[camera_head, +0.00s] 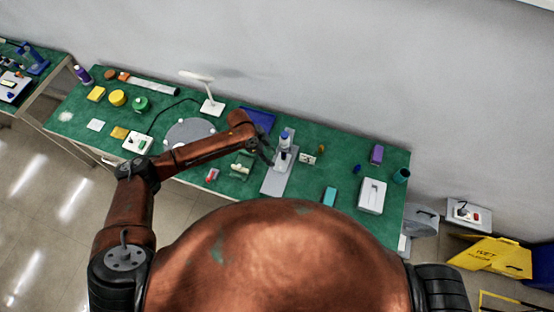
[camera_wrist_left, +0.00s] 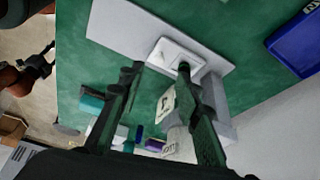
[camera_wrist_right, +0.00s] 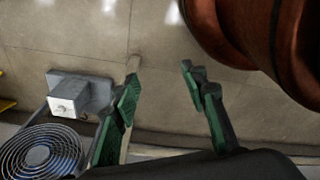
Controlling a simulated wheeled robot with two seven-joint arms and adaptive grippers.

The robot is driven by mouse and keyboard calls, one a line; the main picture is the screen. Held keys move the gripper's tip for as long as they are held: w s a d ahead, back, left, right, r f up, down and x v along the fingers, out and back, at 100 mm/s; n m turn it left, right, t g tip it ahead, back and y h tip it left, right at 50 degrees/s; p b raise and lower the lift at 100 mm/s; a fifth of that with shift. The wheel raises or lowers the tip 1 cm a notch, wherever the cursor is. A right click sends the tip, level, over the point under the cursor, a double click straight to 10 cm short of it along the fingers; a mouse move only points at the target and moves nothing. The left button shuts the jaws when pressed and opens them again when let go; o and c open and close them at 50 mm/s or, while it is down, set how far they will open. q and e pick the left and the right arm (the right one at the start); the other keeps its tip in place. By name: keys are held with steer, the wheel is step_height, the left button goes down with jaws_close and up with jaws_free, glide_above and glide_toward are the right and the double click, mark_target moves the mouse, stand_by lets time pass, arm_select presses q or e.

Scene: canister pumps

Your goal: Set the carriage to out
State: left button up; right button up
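The pump stand has a flat grey base plate (camera_head: 274,183) and an upright with a blue-topped canister (camera_head: 285,140) on the green bench. In the left wrist view the base plate (camera_wrist_left: 122,28) carries a pale block (camera_wrist_left: 176,56), which looks like the carriage, close to the grey upright (camera_wrist_left: 217,104). Small labels show near the upright, partly hidden by a finger. My left gripper (camera_head: 268,156) is just left of the stand; its fingers (camera_wrist_left: 160,70) are apart, with the pale block just past the tips. Contact cannot be told. My right gripper (camera_wrist_right: 160,70) is open and empty over the floor.
A blue tray (camera_head: 258,119), a white lamp (camera_head: 211,106), a grey disc (camera_head: 190,133) and a white box (camera_head: 371,195) share the bench. A teal block (camera_head: 329,196) lies right of the stand. A yellow wet-floor sign (camera_head: 487,253) is beyond the bench's right end.

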mark_target(280, 166)
arm_select(q)
steer(key=x, duration=0.6)
steer(key=shift+d+p, duration=0.3)
steer(key=shift+d+f, duration=0.1)
steer(key=shift+f, duration=0.4)
steer(key=c, duration=0.3)
jaws_close()
arm_select(e)
steer(key=shift+s+d+r, duration=0.15)
steer(key=shift+s+r, duration=0.25)
steer(key=shift+s, duration=0.25)
